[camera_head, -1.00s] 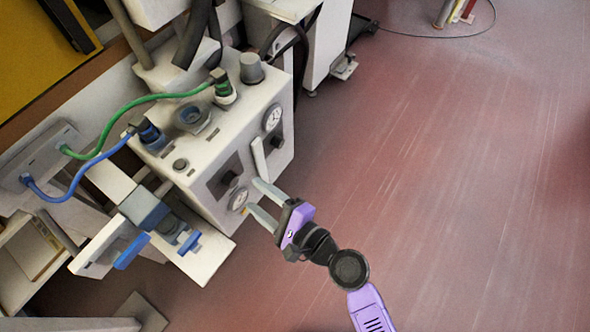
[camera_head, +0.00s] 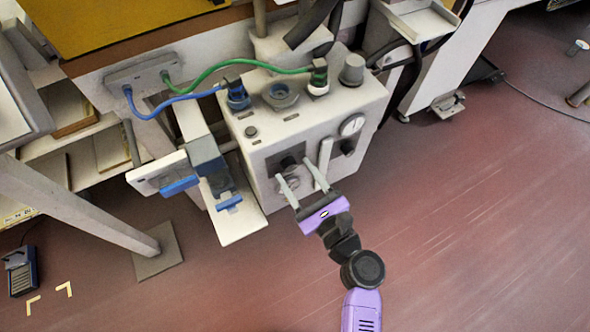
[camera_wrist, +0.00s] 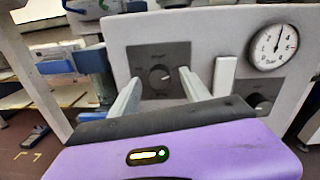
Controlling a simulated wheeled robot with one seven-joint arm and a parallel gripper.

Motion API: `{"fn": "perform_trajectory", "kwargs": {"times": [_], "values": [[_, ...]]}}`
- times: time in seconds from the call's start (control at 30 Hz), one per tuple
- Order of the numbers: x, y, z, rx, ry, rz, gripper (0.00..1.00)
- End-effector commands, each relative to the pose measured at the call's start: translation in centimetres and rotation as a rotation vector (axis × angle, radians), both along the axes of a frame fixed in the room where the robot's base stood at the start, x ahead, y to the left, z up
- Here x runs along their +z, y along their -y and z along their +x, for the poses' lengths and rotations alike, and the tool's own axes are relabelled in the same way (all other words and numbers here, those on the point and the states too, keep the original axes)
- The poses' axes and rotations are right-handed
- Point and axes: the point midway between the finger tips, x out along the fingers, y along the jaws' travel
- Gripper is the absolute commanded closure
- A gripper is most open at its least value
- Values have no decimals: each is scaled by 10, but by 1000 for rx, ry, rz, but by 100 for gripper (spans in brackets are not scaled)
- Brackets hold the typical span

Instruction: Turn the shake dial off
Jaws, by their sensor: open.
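A black dial (camera_wrist: 160,75) sits on a dark square plate on the front of a white control box (camera_head: 263,128). Its pointer mark is turned toward the right, and the lettering around it is too small to read. My gripper (camera_head: 295,169) is open and empty at the box's front. In the wrist view its two fingers (camera_wrist: 160,82) stand on either side of the first dial. I cannot tell whether they touch it.
A white upright handle (camera_wrist: 224,76) stands just right of my right finger. A round gauge (camera_wrist: 274,46) is above the second dial. A blue clamp fixture (camera_head: 207,158) is left of the box. Blue (camera_head: 172,101) and green (camera_head: 215,73) cables cross the top. Red floor lies clear in front.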

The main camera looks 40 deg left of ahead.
Motion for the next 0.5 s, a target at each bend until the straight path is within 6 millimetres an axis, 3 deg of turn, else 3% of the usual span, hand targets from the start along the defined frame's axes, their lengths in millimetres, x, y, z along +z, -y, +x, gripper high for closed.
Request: {"fn": "perform_trajectory", "kwargs": {"times": [0.13,0.43,0.5], "values": [[0,-11,3,1,1,0,45],[0,-12,4,0,1,-1,45],[0,-12,4,0,1,-1,59]]}}
